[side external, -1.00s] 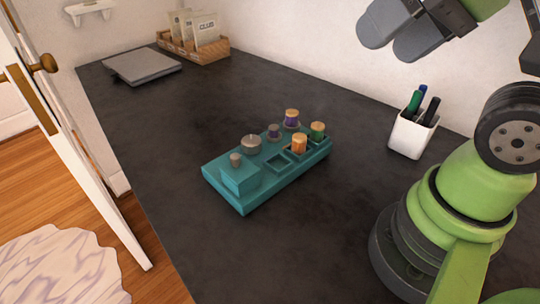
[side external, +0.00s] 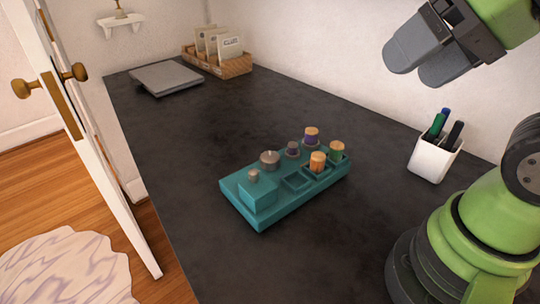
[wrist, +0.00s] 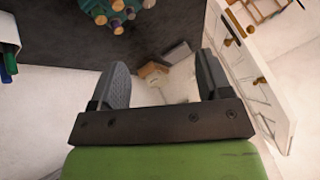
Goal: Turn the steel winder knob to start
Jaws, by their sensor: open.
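A teal sewing-like unit (side external: 290,205) with a raised block at its left end lies on the dark worktop. A small grey knob (side external: 253,176) stands on that block, and a wider round steel piece (side external: 270,159) sits just behind it. I cannot tell for certain which is the winder knob. My gripper (side external: 418,70) is open and empty, high above the worktop at upper right, well apart from the unit. In the wrist view its two fingers (wrist: 163,62) are spread, and the unit (wrist: 118,8) is partly cut off at the top edge.
Purple (side external: 311,137), orange (side external: 318,162) and green (side external: 337,151) spools stand on the unit's right part. A white pen cup (side external: 435,158) stands to the right. A closed grey laptop-like slab (side external: 167,77) and a packet crate (side external: 217,62) lie far back. The worktop around the unit is clear.

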